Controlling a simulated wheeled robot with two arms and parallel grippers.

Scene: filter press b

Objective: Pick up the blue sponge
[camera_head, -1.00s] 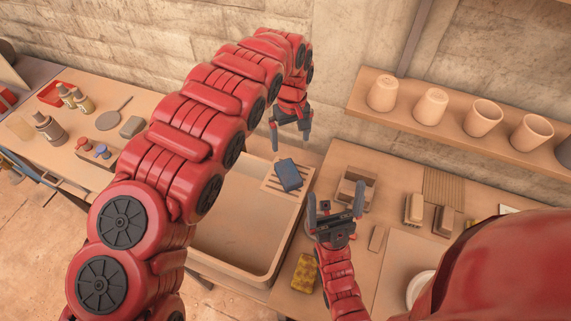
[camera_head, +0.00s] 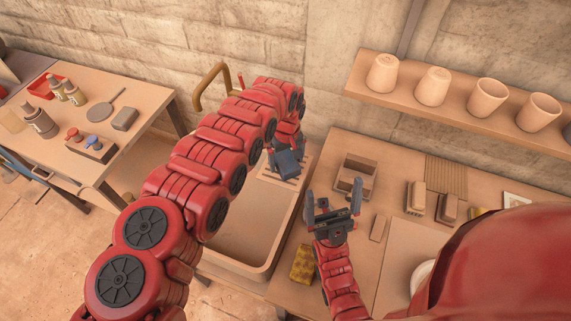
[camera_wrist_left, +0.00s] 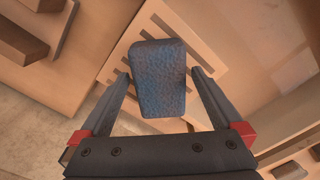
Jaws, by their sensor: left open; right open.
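The blue sponge (camera_wrist_left: 160,78) lies on a slatted rack (camera_wrist_left: 207,45) in the left wrist view. In the head view the sponge (camera_head: 287,164) shows at the back of the sink, partly covered by my left gripper (camera_head: 285,150). My left gripper (camera_wrist_left: 163,85) is open, with one finger on each side of the sponge's lower part. I cannot tell whether the fingers touch it. My right gripper (camera_head: 333,198) is open and empty, above the counter right of the sink.
The sink basin (camera_head: 262,270) lies below my left arm. A shelf (camera_head: 450,100) with cups is on the wall. A faucet (camera_head: 205,85) stands behind my left arm.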

